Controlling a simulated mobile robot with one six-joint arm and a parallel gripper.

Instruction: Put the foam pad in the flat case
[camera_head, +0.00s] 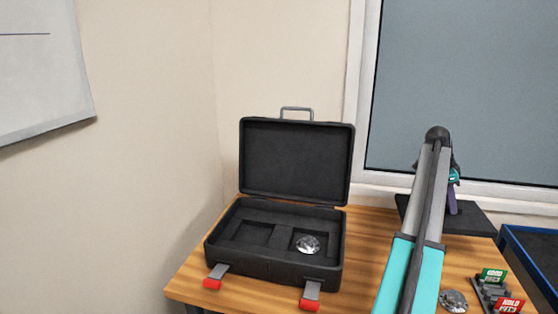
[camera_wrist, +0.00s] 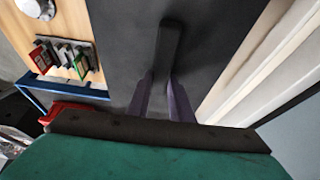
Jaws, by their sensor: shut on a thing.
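The flat case (camera_head: 270,267) stands open on the table, lid up at the back. It has two recesses; the left one looks empty and the right one holds a shiny silver round part (camera_head: 307,244). A dark flat slab, which looks like the foam pad (camera_head: 470,220), is at the table's back right; it fills much of the wrist view (camera_wrist: 120,50). My gripper (camera_head: 452,196) is above it, its purple fingers (camera_wrist: 165,98) shut on a narrow dark raised bar on the slab. I cannot tell whether the slab touches the table.
A second silver part (camera_head: 453,300) lies at the front right, beside a small rack with green and red signs (camera_head: 493,290). A blue-edged tray (camera_head: 530,255) is at the far right. A window and sill are behind. Two red-tipped latches stick out from the case front.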

